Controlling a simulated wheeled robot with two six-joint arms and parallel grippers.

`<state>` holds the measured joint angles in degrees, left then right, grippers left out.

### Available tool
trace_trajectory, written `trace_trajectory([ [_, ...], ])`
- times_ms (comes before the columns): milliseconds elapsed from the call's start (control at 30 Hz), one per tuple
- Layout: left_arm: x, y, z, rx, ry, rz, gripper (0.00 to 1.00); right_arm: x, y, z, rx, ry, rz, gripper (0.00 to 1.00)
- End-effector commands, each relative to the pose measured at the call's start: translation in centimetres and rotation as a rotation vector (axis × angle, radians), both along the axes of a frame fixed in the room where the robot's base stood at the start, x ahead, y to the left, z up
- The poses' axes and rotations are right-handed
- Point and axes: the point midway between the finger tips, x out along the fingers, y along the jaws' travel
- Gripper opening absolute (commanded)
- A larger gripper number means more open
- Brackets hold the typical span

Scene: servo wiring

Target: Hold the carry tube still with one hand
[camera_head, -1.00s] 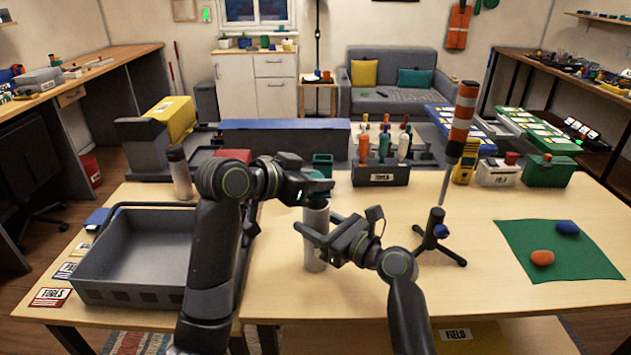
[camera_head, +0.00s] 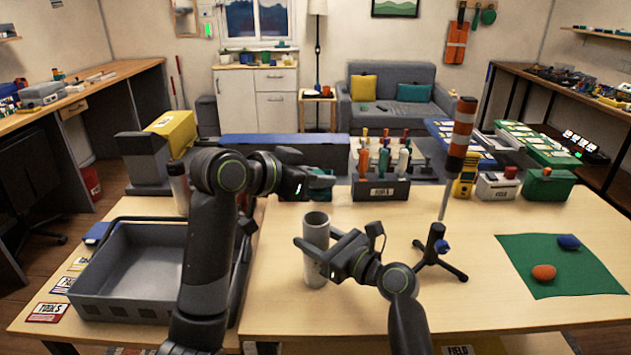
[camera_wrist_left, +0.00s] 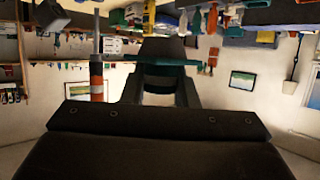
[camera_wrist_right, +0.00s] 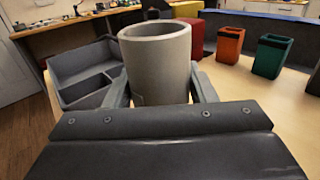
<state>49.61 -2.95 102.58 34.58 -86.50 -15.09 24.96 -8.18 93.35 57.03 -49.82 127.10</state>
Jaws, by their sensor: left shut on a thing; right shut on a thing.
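The carry tube (camera_head: 316,235) is a grey upright cylinder with an open top, above the table's middle. My right gripper (camera_head: 318,252) is shut on it, with one finger on each side. The right wrist view also shows the tube (camera_wrist_right: 157,62) between the fingers, its rim uncovered. I cannot tell whether its base touches the table. My left gripper (camera_head: 312,183) is higher and behind the tube, apart from it. It is shut on a teal cap-like piece (camera_wrist_left: 180,62), partly hidden by the fingers in the left wrist view.
A grey tray (camera_head: 130,270) stands at the left. A green mat (camera_head: 555,265) lies at the right. A tool holder (camera_head: 381,188) stands behind.

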Motion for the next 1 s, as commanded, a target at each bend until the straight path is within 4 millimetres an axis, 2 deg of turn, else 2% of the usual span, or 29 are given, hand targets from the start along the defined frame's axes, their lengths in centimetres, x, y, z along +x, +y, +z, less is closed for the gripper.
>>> trace_trajectory([
  [133,0.0,0.0,0.0,0.0,0.0,0.0,0.0,0.0,0.0,-0.1,0.0,0.001,0.0,0.25],
  [167,0.0,0.0,0.0,0.0,0.0,0.0,0.0,0.0,0.0,0.0,0.0,0.001,0.0,0.53],
  [333,0.0,0.0,0.0,-0.001,-0.001,0.0,0.0,0.0,0.0,0.0,0.0,0.001,0.0,0.76],
  [667,0.0,0.0,0.0,0.0,0.0,0.0,0.0,-0.1,-0.2,-0.1,-0.001,0.001,-0.001,0.76],
  [867,0.0,0.0,0.0,0.0,0.0,0.0,0.0,-1.7,-2.1,-0.1,-0.002,0.001,-0.003,0.76],
  [1000,0.0,0.0,0.0,-0.001,-0.001,0.0,0.0,-3.7,-4.5,-0.2,-0.004,0.0,-0.003,0.76],
])
